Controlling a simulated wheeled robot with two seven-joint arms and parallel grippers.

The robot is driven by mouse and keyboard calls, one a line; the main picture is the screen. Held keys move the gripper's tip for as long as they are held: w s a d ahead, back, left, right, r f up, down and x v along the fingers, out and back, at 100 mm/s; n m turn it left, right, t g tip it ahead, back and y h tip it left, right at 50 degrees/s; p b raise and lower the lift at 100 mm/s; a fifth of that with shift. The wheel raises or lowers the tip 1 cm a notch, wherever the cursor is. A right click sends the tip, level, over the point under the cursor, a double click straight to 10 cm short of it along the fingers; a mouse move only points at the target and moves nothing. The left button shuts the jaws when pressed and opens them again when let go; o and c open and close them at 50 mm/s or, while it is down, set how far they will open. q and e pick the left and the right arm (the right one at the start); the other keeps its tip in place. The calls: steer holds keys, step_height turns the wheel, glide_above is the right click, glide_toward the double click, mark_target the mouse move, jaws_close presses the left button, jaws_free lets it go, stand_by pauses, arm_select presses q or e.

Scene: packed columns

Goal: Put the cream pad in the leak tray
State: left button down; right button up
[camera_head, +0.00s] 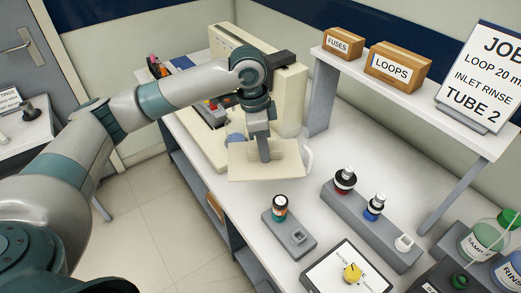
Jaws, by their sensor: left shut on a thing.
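My left gripper (265,153) points down from above and is shut on a flat cream panel (244,166) in front of the cream instrument (291,95). The panel spreads out on both sides of the fingers. I cannot tell whether this panel is the pad or a door or part of the instrument, and no other cream pad is clearly visible. I cannot make out the leak tray; the instrument's lower front is partly hidden by the panel and my arm. My right gripper is not in view.
A dark-capped vial (280,206) stands in a grey holder (297,236). Behind it, a grey rack (358,210) carries red and blue bottles. A raised shelf (420,97) holds boxes and a sign. White bench lies clear between panel and rack.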

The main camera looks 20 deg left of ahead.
arm_select(q)
steer(key=r+n, duration=0.1)
steer(key=s+d+r+n, duration=0.1)
steer(key=n, duration=0.1)
steer(key=shift+s+r+t, duration=0.1)
steer(key=shift+s+t, duration=0.15)
steer(key=shift+t, duration=0.05)
steer(key=s+n, duration=0.1)
steer(key=d+r+n, duration=0.1)
steer(key=n, duration=0.1)
steer(key=shift+s+r+y, duration=0.25)
steer(key=shift+s+y, duration=0.1)
steer(key=shift+y, duration=0.05)
steer(key=s+n, duration=0.1)
steer(key=r+n, duration=0.1)
steer(key=n, duration=0.1)
steer(key=shift+s+d+r, duration=0.15)
steer(key=shift+s+d, duration=0.05)
steer(key=shift+s, duration=0.15)
steer(key=shift+s+r+n+y, duration=0.25)
steer(key=shift+s+n, duration=0.2)
steer(key=shift+n, duration=0.35)
steer(key=shift+s+r+n+y, duration=0.2)
steer(key=shift+s+n, duration=0.25)
steer(key=shift+n, duration=0.35)
